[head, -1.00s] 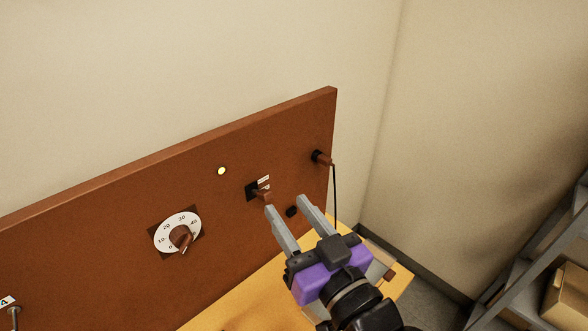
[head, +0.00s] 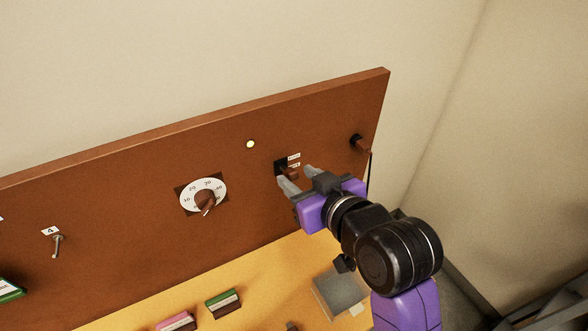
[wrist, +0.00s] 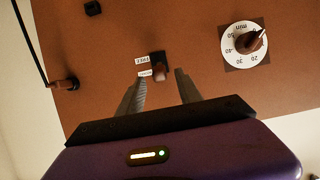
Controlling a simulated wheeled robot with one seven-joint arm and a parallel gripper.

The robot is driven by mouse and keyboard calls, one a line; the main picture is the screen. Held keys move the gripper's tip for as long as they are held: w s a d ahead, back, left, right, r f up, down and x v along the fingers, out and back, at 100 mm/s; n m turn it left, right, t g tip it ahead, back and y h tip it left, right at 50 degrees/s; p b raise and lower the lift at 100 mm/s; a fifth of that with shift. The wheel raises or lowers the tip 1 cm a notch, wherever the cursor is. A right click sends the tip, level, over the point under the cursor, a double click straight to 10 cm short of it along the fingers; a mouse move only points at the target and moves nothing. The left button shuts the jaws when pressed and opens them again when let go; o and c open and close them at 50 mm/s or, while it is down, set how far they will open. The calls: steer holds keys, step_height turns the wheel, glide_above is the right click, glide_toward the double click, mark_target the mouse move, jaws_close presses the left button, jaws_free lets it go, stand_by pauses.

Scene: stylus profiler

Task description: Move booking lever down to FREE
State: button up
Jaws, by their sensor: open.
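The booking lever (head: 290,172) is a small brown handle on a black plate (head: 280,165) in the upright brown panel. In the wrist view the lever (wrist: 159,73) shows at the black plate, between the lines of the two fingertips. Two small white labels (head: 294,160) sit beside the plate; the wrist view shows them inverted relative to the head view, and the text is hard to read. My gripper (head: 295,175) is open and its fingertips are close to the lever, one on either side. I see no clear contact; the fingers partly cover the lever in the head view.
A dial (head: 203,195) with a pointer knob is left of the lever, with a lit lamp (head: 250,144) above. A brown peg (head: 361,143) with a cord is to the right. A grey block (head: 340,292) and small coloured boxes lie on the yellow bench (head: 265,270).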

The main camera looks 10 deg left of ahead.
mark_target(294, 176)
steer(key=shift+x, duration=1.5)
jaws_close()
stand_by(0.4)
